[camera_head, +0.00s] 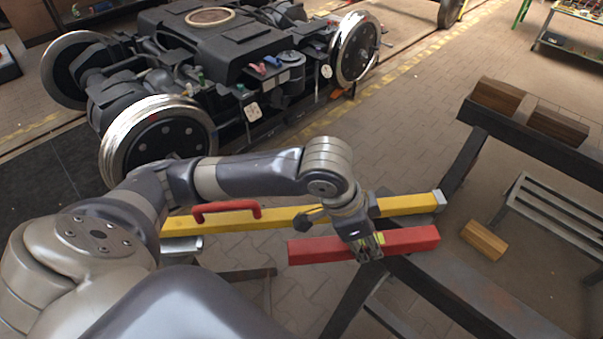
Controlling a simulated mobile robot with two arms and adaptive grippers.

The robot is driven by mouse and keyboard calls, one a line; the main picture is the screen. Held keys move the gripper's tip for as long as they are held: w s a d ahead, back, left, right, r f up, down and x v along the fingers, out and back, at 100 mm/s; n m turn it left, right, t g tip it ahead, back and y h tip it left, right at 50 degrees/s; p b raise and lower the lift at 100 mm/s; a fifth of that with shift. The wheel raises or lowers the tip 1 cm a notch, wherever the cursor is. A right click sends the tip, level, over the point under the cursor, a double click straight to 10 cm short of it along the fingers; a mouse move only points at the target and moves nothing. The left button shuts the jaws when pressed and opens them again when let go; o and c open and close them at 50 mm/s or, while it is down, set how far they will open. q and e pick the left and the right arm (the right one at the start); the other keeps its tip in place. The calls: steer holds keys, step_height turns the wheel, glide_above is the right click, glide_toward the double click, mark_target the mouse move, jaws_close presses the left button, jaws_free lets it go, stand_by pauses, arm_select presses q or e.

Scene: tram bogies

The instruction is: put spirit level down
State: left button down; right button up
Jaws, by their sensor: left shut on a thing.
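A red bar, which looks like the spirit level (412,241), lies roughly level across the picture at centre right. My left gripper (369,250) comes down from above and is shut on its middle. A small yellow-green patch shows beside the fingers. The red bar is over the dark metal trestle; I cannot tell whether it touches it. The fingers hide part of the bar. My right gripper is not in view.
Just behind is a long yellow bar (285,219) with a red handle (226,208). A wooden block (484,240) lies to the right. A bogie (220,75) stands behind.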

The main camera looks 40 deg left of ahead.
arm_select(q)
steer(key=w+a+p, duration=0.1)
steer(key=w+a, duration=0.2)
steer(key=a, duration=0.1)
steer(key=w+a+p, duration=0.1)
steer(key=w+a, duration=0.1)
steer(key=a, duration=0.2)
steer(key=w+a+f+p, duration=0.1)
steer(key=w+a, duration=0.2)
steer(key=a, duration=0.1)
steer(key=shift+w+a, duration=0.15)
steer(key=shift+w, duration=0.2)
steer(key=shift+w+a+f, duration=0.1)
steer(key=shift+w+a, duration=0.05)
steer(key=shift+f, duration=0.2)
step_height(320, 180, down, 3)
steer(key=shift+r+p, duration=0.1)
steer(key=shift+p, duration=0.6)
steer(key=shift+a+f, duration=0.1)
steer(key=shift+f, duration=0.1)
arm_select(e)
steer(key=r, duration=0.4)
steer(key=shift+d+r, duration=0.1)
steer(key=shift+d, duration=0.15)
arm_select(q)
steer(key=shift+f, duration=0.1)
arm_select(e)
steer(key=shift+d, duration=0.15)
